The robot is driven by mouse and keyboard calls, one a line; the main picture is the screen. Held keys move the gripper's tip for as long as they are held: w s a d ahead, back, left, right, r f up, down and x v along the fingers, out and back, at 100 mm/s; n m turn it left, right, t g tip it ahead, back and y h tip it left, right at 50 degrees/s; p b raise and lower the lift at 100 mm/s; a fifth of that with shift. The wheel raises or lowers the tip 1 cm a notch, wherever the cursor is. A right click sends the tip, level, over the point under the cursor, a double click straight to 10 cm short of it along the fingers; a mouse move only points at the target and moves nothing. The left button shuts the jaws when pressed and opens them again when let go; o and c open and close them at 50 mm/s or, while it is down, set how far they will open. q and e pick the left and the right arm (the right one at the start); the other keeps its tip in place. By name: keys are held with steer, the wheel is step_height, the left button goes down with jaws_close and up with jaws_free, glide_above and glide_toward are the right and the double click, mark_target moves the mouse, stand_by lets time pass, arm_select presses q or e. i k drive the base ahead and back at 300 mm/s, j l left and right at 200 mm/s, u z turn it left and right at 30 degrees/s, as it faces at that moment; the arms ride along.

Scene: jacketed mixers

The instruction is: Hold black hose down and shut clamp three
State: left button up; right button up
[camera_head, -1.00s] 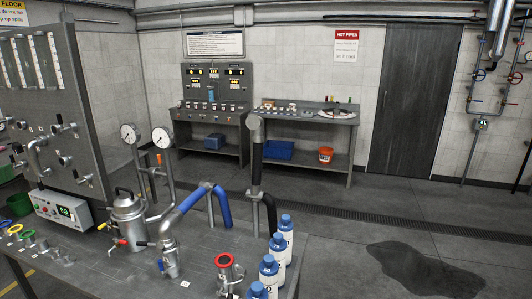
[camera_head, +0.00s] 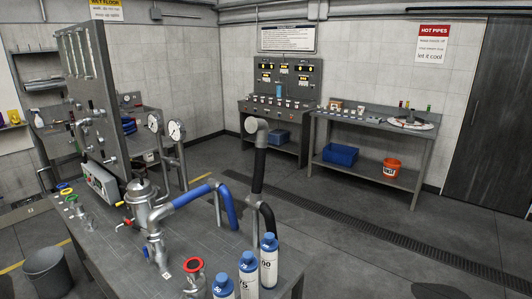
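The black hose (camera_head: 259,170) stands upright at the right part of the near bench, with a round grey end (camera_head: 256,131) at its top. A curved black section (camera_head: 267,216) shows lower down, beside a metal post. A red ring (camera_head: 193,265) sits on a metal port at the bench's front; I cannot tell whether it is a clamp. A small white tag (camera_head: 167,275) lies beside it, too small to read. I cannot tell which part is clamp three. Neither of my grippers is in view.
A blue hose (camera_head: 222,203) joins a metal vessel (camera_head: 140,205) on the bench (camera_head: 110,250). Blue-capped bottles (camera_head: 269,262) stand at its right front. Gauges (camera_head: 176,131) and a tall panel stand behind. A grey bin (camera_head: 47,270) is at left. Floor to the right is open.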

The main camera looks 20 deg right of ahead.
mark_target(252, 125)
steer(key=i+l+u, duration=0.3)
steer(key=l, duration=1.2)
steer(key=l+u, duration=0.35)
steer(key=l, duration=1.15)
steer(key=k, duration=0.05)
